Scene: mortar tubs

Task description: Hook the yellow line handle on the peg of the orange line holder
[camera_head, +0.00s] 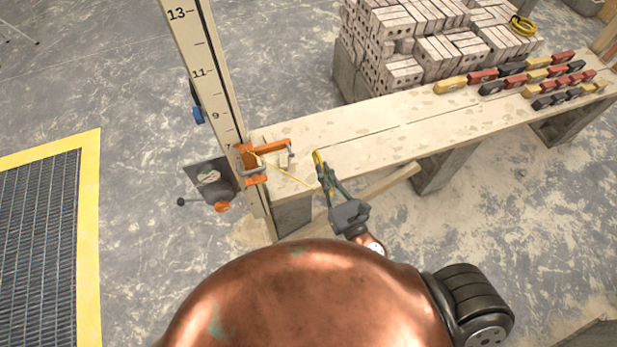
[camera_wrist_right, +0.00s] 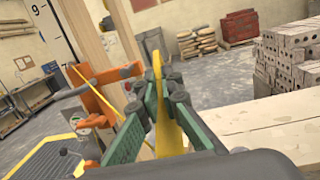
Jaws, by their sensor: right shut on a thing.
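The yellow line handle (camera_head: 317,158) is held upright between the green fingers of my right gripper (camera_head: 327,174), which is shut on it. In the right wrist view, the handle (camera_wrist_right: 168,125) stands between the fingers (camera_wrist_right: 157,92). I cannot clearly make out the peg. My left gripper is out of view.
The wooden bench (camera_head: 390,130) carries rows of coloured blocks (camera_head: 540,76) at its far right; its near left part is mostly clear. The tall numbered post (camera_head: 203,62) rises left of the bench. Brick stacks (camera_head: 400,45) stand behind. A yellow-edged grate (camera_head: 88,220) lies left.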

